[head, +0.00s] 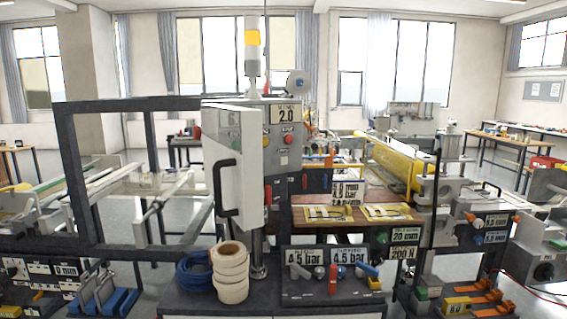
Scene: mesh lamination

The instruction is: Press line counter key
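I cannot make out a key marked as the line counter key. A grey control panel (283,165) stands upright at the centre, with a label reading 2.0 (286,114) near its top. A red button (287,139) sits below that label, among smaller controls too small to read. A white door-like panel (236,185) with a black handle (224,187) stands at the left of the control panel and covers part of it. My gripper is not in view.
White tape rolls (230,272) and a blue coil (194,272) lie on the dark front bench. Label plates reading 4.5 bar (305,262) stand right of them. A dark frame (69,180) rises at left. A yellow roller (390,163) lies behind at right.

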